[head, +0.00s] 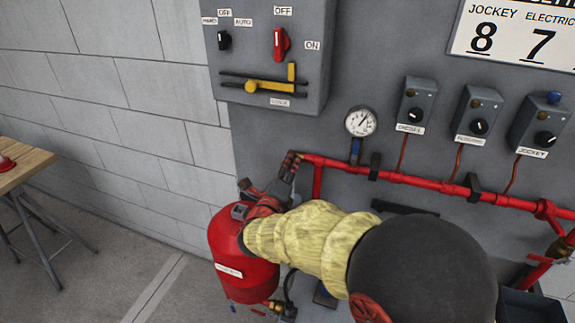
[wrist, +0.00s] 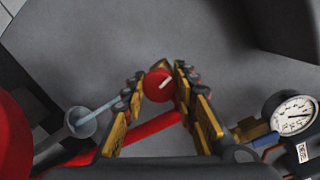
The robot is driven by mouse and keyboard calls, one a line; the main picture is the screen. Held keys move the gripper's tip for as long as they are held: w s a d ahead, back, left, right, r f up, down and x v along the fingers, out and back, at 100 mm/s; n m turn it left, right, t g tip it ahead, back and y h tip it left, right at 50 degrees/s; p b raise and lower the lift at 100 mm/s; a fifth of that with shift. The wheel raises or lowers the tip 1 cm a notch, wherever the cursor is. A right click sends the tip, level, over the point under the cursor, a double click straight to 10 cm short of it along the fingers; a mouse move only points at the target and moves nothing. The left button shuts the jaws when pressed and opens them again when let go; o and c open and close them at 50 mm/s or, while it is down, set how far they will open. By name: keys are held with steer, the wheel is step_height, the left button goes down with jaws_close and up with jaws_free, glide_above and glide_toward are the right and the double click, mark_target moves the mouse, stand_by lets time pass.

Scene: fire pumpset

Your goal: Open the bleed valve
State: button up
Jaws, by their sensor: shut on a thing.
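A round red knob (wrist: 158,85) with a short pale mark on its face shows between my fingertips in the wrist view; it appears to be the bleed valve. My gripper (wrist: 160,82) is shut on it, with one yellow-and-black finger on each side. In the head view, my gripper (head: 290,162) is at the left end of the red pipe (head: 400,178), above the red tank (head: 240,262). There the fingers hide the knob.
A pressure gauge (head: 361,122) is just right of the gripper; it also shows in the wrist view (wrist: 294,115). A grey control box (head: 268,55) with a red switch and yellow lever is above. Several small switch boxes (head: 413,103) are to the right. A wooden table (head: 22,167) stands far left.

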steer(key=n+p, duration=0.3)
steer(key=n, duration=0.3)
steer(key=shift+r+g+p, duration=0.1)
steer(key=shift+g+p, duration=0.2)
steer(key=shift+p, duration=0.05)
steer(key=n+h+p, duration=0.1)
steer(key=n+p, duration=0.4)
steer(key=shift+n+g, duration=0.4)
steer(key=n+p, duration=0.3)
steer(key=shift+h+p, duration=0.3)
steer(key=shift+p, duration=0.1)
steer(key=n+p, duration=0.3)
steer(key=shift+a+n, duration=0.1)
steer(key=shift+n, duration=0.2)
steer(key=n+h+p, duration=0.1)
steer(key=n+p, duration=0.3)
steer(key=n, duration=0.1)
steer(key=shift+n, duration=0.3)
steer(key=shift+f, duration=0.2)
steer(key=o, duration=1.2)
